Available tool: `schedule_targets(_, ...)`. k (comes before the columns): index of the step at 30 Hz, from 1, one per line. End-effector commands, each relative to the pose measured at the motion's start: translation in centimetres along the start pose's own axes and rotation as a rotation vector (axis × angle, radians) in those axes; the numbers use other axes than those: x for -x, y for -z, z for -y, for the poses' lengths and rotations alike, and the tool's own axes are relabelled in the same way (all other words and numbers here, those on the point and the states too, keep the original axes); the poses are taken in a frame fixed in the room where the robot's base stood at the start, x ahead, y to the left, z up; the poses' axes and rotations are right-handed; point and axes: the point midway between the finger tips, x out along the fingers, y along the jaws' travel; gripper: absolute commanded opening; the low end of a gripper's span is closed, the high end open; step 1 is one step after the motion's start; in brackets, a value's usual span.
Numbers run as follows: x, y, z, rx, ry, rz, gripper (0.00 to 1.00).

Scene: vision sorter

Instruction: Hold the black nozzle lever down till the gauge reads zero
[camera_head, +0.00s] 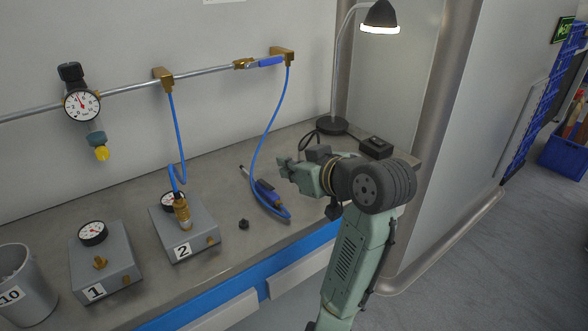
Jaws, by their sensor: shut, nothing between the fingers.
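A blue air nozzle (267,192) with a dark tip lies on the grey counter, joined to a blue hose. Its black lever is too small to make out clearly. My gripper (285,168) is shut and empty, above and just right of the nozzle, apart from it as far as I can tell. A round white gauge (82,105) hangs on the wall pipe at the left. Box 1 (105,265) carries a gauge (93,232). Box 2 (185,240) carries another gauge (171,197), partly hidden by a brass coupling (182,212). The needle readings are too small to read surely.
A blue hose (253,150) hangs from the wall pipe to the nozzle. A second hose (173,140) runs to box 2. A small black knob (243,224) lies on the counter. A lamp (332,125) and a black box (376,147) stand behind my arm. A bin (25,290) is front left.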

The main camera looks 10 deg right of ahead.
Motion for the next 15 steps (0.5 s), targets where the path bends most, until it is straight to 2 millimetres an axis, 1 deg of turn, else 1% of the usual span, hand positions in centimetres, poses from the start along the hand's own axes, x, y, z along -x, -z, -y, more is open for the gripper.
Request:
schedule_targets(1, -1.1, 0.1, 0.1, -0.005, 0.003, 0.006, 0.00)
schedule_targets(3, -2.7, 0.1, 0.1, -0.004, 0.004, 0.005, 0.00)
schedule_targets(8, -6.1, 0.1, 0.1, -0.003, 0.003, 0.005, 0.00)
schedule_targets(9, -6.5, -0.5, 0.0, -0.005, 0.000, 0.006, 0.00)
schedule_targets(12, -6.6, -1.9, 0.0, -0.005, -0.001, 0.005, 0.00)
schedule_targets(15, -6.9, -2.9, 0.0, -0.003, -0.001, 0.004, 0.00)
